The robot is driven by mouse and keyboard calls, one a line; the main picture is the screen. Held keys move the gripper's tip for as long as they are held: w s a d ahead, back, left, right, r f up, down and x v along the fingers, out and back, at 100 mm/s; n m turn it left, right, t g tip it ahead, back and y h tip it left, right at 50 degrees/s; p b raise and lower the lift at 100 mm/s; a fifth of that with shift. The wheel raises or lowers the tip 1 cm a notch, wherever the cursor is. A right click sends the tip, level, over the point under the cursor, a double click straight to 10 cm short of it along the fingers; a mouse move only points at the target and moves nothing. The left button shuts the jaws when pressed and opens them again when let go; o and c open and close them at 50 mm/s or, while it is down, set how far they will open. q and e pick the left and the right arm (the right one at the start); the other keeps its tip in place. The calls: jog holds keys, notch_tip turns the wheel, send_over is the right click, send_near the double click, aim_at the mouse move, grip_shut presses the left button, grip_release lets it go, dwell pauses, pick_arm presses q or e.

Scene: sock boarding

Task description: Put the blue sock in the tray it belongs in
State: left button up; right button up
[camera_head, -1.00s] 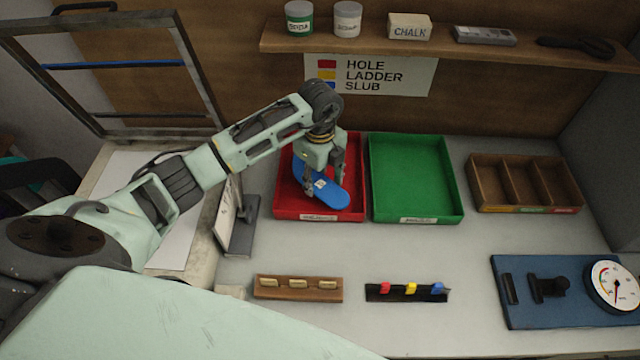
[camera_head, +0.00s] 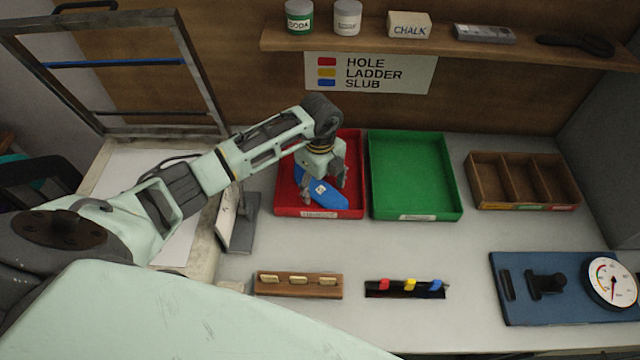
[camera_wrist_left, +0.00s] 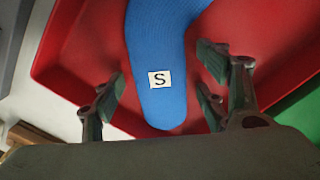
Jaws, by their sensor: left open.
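The blue sock (camera_head: 329,197) lies in the red tray (camera_head: 284,209), partly hidden in the head view by my left gripper (camera_head: 325,187). In the left wrist view the sock (camera_wrist_left: 165,60) carries a white label with the letter S, and the red tray (camera_wrist_left: 85,45) is under it. My left gripper (camera_wrist_left: 158,100) is open, its fingers on either side of the sock's end and apart from it. The green tray (camera_head: 415,170) stands empty to the right of the red one. My right gripper is not in view.
A three-part wooden box (camera_head: 522,182) stands at the right. A wooden block (camera_head: 298,285), a rack of coloured clips (camera_head: 405,289) and a blue board with a dial (camera_head: 545,310) lie in front. A sign (camera_head: 370,74) reads HOLE, LADDER, SLUB. The grey bench between is clear.

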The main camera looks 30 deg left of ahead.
aim_at(320, 189)
pick_arm(q)
jog(key=shift+r, duration=0.1)
jog(key=shift+r, duration=0.25)
notch_tip(320, 189, up, 12)
jog(key=b, duration=0.1)
jog(key=shift+f+b, duration=0.15)
jog(key=shift+b, duration=0.2)
